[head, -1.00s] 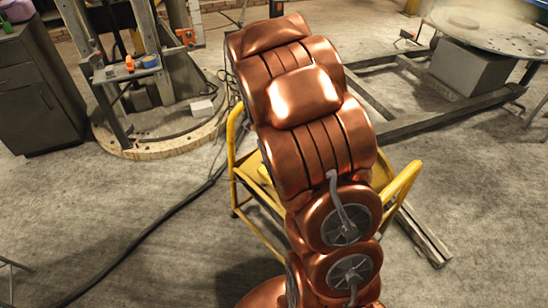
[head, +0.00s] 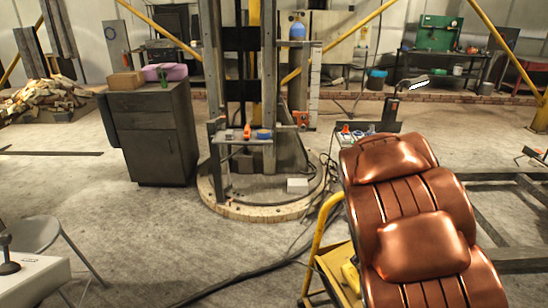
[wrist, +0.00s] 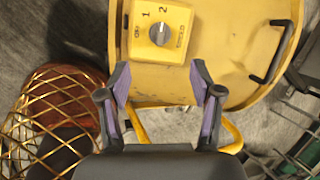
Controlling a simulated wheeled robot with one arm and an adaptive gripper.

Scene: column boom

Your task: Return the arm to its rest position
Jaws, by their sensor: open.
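The box has a grey knob and the marks 1 and 2. The fingertips overlap the panel's near edge in the picture; I cannot tell how far off it is. The gripper is not visible in the head view.
A dark cabinet (head: 150,135) and a column on a round base (head: 262,205) stand behind. A gold wire basket (wrist: 55,115) is left in the wrist view. Open floor (head: 150,230) lies at the left.

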